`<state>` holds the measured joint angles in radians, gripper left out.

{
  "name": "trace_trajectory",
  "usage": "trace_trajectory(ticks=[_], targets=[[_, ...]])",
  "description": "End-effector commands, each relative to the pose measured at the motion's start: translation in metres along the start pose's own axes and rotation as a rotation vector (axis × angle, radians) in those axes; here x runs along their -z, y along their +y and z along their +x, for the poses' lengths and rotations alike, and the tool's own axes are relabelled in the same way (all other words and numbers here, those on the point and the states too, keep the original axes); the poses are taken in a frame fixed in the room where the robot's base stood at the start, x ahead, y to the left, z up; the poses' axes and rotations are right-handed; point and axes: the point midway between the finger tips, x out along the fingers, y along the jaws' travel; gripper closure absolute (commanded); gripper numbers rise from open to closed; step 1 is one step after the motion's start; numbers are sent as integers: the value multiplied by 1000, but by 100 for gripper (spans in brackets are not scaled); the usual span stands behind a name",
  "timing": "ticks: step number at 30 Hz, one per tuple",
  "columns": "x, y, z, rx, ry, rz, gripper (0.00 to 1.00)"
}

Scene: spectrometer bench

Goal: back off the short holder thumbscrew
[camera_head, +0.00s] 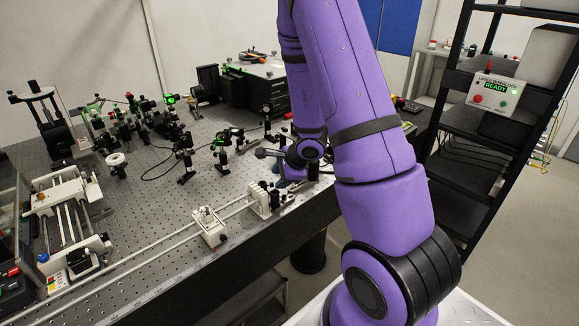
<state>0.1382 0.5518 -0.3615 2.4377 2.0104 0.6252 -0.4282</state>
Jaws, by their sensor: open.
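Two pale holders sit on the long rail (165,250) along the bench's front edge. The nearer holder (208,230) is low, with a small dark knob (223,238) at its lower right side. The farther holder (260,203) is a blocky carriage with dark parts at its right. I cannot tell for sure which is the short holder, and its thumbscrew is too small to make out clearly.
Several black optics posts (220,150) stand on the perforated bench (150,205) behind the rail. A pale stage with rods (62,205) stands at left. A black instrument box (255,85) is at the back. A dark shelf rack (470,150) stands at right.

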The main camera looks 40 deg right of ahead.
Motion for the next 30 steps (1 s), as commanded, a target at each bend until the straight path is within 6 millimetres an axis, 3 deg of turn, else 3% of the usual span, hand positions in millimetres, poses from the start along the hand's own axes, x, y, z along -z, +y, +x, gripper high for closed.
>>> trace_trajectory(ticks=[9,15,30], targets=[[0,-1,-50,4,-1,-1,57],[-1,0,-69,2,-2,0,57],[0,0,-76,0,-1,0,57]])
